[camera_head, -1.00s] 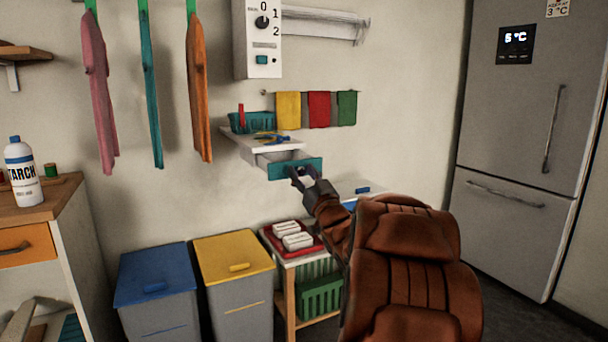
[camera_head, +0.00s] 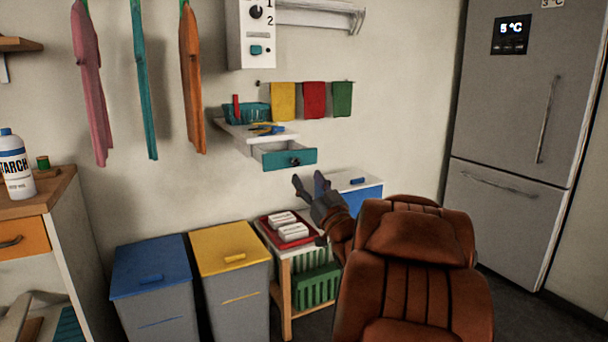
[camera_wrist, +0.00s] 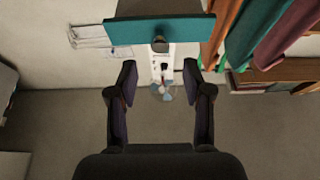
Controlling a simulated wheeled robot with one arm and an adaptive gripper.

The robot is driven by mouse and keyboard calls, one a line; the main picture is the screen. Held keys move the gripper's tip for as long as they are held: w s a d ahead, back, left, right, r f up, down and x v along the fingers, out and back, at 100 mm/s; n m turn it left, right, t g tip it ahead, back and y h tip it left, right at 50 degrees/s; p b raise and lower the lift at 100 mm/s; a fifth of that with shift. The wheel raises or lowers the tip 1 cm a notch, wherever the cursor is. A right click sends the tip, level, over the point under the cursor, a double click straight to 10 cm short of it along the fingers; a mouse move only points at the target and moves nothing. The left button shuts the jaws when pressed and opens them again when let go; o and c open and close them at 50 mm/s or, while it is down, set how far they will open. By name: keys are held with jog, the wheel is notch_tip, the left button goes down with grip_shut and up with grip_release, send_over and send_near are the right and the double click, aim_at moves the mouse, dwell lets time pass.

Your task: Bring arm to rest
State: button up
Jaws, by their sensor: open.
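My gripper (camera_head: 310,184) is open and empty in the head view, just below and in front of a small wall drawer (camera_head: 288,159). The drawer has a teal front with a dark round knob and stands pulled out from under a white wall shelf (camera_head: 232,131). In the wrist view, my gripper (camera_wrist: 160,80) shows both fingers spread apart with nothing between them. The teal drawer front (camera_wrist: 130,30) with its knob is ahead of the fingertips, apart from them. The drawer's inside is mostly hidden.
Below stand a blue-lidded bin (camera_head: 150,268), a yellow-lidded bin (camera_head: 230,248) and a small table with a red tray (camera_head: 305,238). A blue-fronted white box (camera_head: 368,196) is beside my arm. A fridge (camera_head: 510,130) stands right. Clothes (camera_head: 190,85) hang left.

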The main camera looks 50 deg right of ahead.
jog(key=shift+s+a, duration=0.1)
jog(key=shift+s, duration=0.2)
dwell(0.4)
jog(key=w+a+g+p, duration=0.4)
jog(key=a+g+p, duration=0.15)
jog(key=p, duration=0.45)
jog(key=s+a+g+y+p, duration=0.1)
jog(key=s+a+g+p, duration=0.1)
jog(key=a+g+p, duration=0.25)
jog(key=s+a+g+y+p, duration=0.2)
jog(key=s+a+g+p, duration=0.15)
jog(key=a, duration=0.25)
jog(key=s+a+r+n+g+y+p, duration=0.1)
jog(key=s+a+r+g+p, duration=0.1)
jog(key=s+a, duration=0.5)
jog(key=s+a+r+n+g+y+p, duration=0.1)
jog(key=s+a+r+g+p, duration=0.1)
jog(key=s+a+g+p, duration=0.2)
jog(key=s+a+r+n+g+y+p, duration=0.1)
jog(key=s+a+r+g+y+p, duration=0.1)
jog(key=s+a+p, duration=0.6)
jog(key=s+a+g, duration=0.1)
jog(key=s+a, duration=0.1)
jog(key=s, duration=0.4)
jog(key=shift+a+r+n, duration=0.3)
jog(key=shift+a+n, duration=0.05)
jog(key=shift+n, duration=0.05)
